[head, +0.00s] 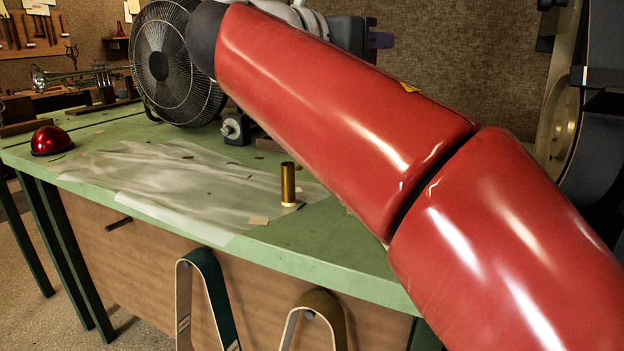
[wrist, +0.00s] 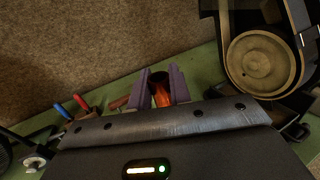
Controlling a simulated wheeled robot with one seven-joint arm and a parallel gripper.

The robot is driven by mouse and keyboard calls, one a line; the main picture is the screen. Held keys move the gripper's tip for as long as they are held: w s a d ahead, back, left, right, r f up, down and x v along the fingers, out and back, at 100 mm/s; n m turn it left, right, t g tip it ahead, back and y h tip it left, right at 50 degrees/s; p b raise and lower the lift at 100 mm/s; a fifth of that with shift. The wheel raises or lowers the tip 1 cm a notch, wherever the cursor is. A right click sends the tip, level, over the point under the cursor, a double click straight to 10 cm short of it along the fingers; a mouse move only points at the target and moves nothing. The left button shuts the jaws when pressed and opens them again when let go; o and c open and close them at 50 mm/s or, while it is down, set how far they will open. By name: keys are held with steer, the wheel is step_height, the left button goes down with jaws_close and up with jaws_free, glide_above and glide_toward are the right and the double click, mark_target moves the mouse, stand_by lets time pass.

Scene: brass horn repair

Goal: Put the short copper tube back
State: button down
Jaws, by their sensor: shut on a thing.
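My gripper (wrist: 161,88) shows its two purple fingers in the wrist view, shut on the short copper tube (wrist: 162,98). The tube is orange with a dark open end, and its lower part is hidden by the gripper body. I cannot make out the copper tube there. A brass-coloured tube (head: 288,184) stands upright on the green bench (head: 290,245).
A black fan (head: 178,62), a red dome (head: 52,140) and a clear plastic sheet (head: 150,185) are on the bench. A belt machine with a round wheel (wrist: 262,62) stands at the right. Blue (wrist: 61,109) and red (wrist: 80,101) handles show at left. Belts hang at the bench front.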

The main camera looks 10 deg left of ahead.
steer(key=f+b, duration=0.2)
steer(key=f, duration=1.8)
steer(key=shift+a+f+b, duration=0.1)
steer(key=shift+a+b, duration=0.1)
steer(key=shift+b, duration=0.1)
steer(key=c, duration=1.7)
jaws_free()
steer(key=shift+f, duration=0.15)
steer(key=shift+c, duration=0.2)
steer(key=o, duration=0.4)
steer(key=shift+o, duration=0.2)
steer(key=shift+r, duration=0.25)
steer(key=v, duration=1.2)
